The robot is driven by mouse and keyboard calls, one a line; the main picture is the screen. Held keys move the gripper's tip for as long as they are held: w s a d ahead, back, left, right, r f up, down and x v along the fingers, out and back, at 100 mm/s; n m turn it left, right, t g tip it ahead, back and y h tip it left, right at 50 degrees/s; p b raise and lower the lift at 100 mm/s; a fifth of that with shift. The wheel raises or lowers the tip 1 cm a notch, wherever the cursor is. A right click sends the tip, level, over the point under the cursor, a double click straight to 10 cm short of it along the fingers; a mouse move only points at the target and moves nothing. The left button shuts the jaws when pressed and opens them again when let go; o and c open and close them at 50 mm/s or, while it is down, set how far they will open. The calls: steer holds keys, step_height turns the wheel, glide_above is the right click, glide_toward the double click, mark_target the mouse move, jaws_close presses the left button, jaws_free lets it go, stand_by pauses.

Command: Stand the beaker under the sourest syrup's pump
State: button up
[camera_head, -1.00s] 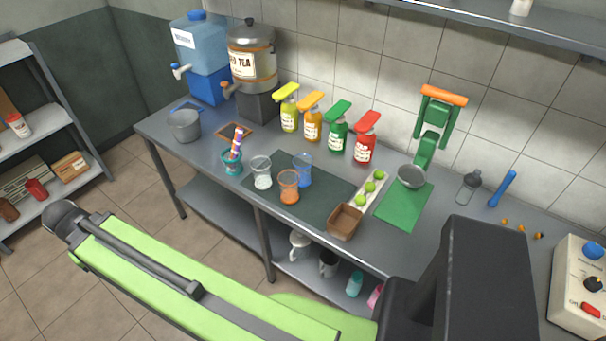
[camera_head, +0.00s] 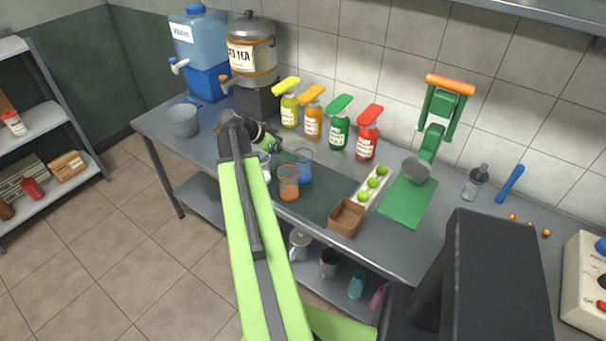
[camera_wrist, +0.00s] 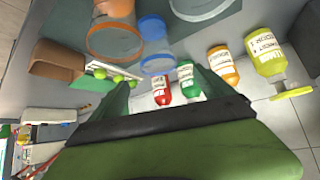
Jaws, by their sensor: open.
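Four pump bottles stand in a row by the wall: yellow (camera_head: 290,112), orange (camera_head: 312,124), green (camera_head: 339,135), red (camera_head: 367,144). On the dark mat are an orange-tinted cup (camera_head: 289,188), a blue cup (camera_head: 304,178) and a clear cup (camera_head: 266,174), mostly hidden by my arm; I cannot tell which is the beaker. My gripper (camera_head: 283,146) is open and empty, above the counter beside the cups. In the wrist view, its fingers (camera_wrist: 165,92) point towards the red (camera_wrist: 161,91) and green bottles (camera_wrist: 187,82).
Left are a grey pot (camera_head: 184,122), a water dispenser (camera_head: 207,85) and a tea urn (camera_head: 250,60). Right are a brown box (camera_head: 347,217), a tray of limes (camera_head: 369,192), a green press (camera_head: 440,110) and a green mat (camera_head: 408,202). The dark mat's right part (camera_head: 330,190) is clear.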

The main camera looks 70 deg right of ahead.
steer(key=b, duration=0.4)
glide_toward(308, 157)
step_height(308, 157, down, 2)
steer(key=s, duration=0.1)
steer(key=b+x, duration=0.1)
steer(key=x, duration=0.1)
steer(key=b+x, duration=0.1)
steer(key=x, duration=0.1)
steer(key=b+x, duration=0.1)
steer(key=x, duration=0.2)
steer(key=shift+s+d+r+b, duration=0.2)
steer(key=shift+s+r+b, duration=0.1)
steer(key=shift+r+b, duration=0.1)
steer(key=shift+r, duration=0.15)
steer(key=c, duration=1.6)
steer(key=shift+c, duration=0.2)
steer(key=shift+r+p, duration=0.15)
steer(key=shift+p, duration=0.2)
step_height(308, 157, up, 10)
steer(key=p, duration=1)
